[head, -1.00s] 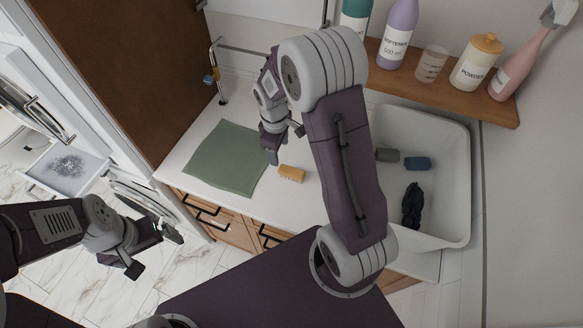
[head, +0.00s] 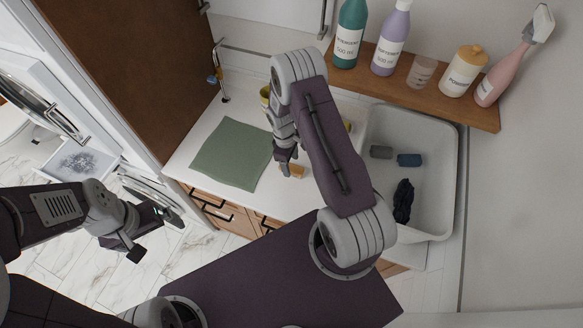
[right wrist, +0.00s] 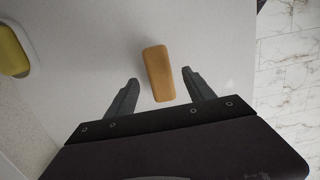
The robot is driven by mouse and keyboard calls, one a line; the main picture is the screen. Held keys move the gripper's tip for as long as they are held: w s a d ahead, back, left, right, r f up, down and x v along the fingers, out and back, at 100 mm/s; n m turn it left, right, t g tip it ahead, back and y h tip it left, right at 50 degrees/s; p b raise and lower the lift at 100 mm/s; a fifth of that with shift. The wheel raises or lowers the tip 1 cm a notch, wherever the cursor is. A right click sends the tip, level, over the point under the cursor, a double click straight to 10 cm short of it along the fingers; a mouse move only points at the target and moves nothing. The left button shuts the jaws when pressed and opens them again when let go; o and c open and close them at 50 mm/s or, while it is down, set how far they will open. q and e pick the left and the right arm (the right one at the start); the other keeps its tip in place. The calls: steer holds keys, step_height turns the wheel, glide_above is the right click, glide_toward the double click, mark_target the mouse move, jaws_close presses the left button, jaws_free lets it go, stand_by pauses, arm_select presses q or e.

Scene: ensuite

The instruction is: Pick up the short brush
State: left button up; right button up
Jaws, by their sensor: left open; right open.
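A small tan-orange block (head: 297,171) lies on the white counter to the right of the green mat; it may be the short brush, though no bristles show. My right gripper (head: 285,163) is over it and partly hides it in the head view. In the right wrist view the block (right wrist: 158,73) lies lengthwise between the two spread fingers of my right gripper (right wrist: 160,78), with a gap on each side. I cannot tell the exact height above it. My left gripper (head: 150,236) is open and empty, away from the counter at the left.
A green mat (head: 232,153) lies on the counter. A grey-white basin (head: 436,150) at the right holds a few dark items. A wooden shelf (head: 440,105) carries bottles. A yellow thing (right wrist: 12,50) stands near the counter's back edge.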

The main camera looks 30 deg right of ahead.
mark_target(291, 167)
step_height(291, 167, down, 3)
steer(key=shift+s+d+f+p, duration=0.1)
steer(key=shift+s+p, duration=0.05)
steer(key=shift+p, duration=0.25)
arm_select(q)
steer(key=shift+r, duration=0.75)
arm_select(e)
steer(key=shift+f, duration=0.1)
arm_select(q)
steer(key=shift+f+b, duration=0.3)
steer(key=shift+b, duration=0.05)
arm_select(e)
steer(key=shift+f, duration=0.2)
steer(key=shift+c, duration=0.3)
jaws_close()
steer(key=shift+r+p, duration=0.45)
steer(key=shift+p, duration=0.05)
step_height(291, 167, up, 3)
steer(key=shift+r+b, duration=0.2)
steer(key=shift+b, duration=1)
arm_select(q)
step_height(291, 167, down, 4)
steer(key=shift+r+b, duration=0.1)
steer(key=shift+b, duration=1.1)
arm_select(e)
steer(key=s+d+r, duration=0.5)
steer(key=s+r, duration=0.2)
steer(key=s, duration=0.3)
steer(key=shift+s+d+r, duration=0.15)
steer(key=shift+d, duration=0.05)
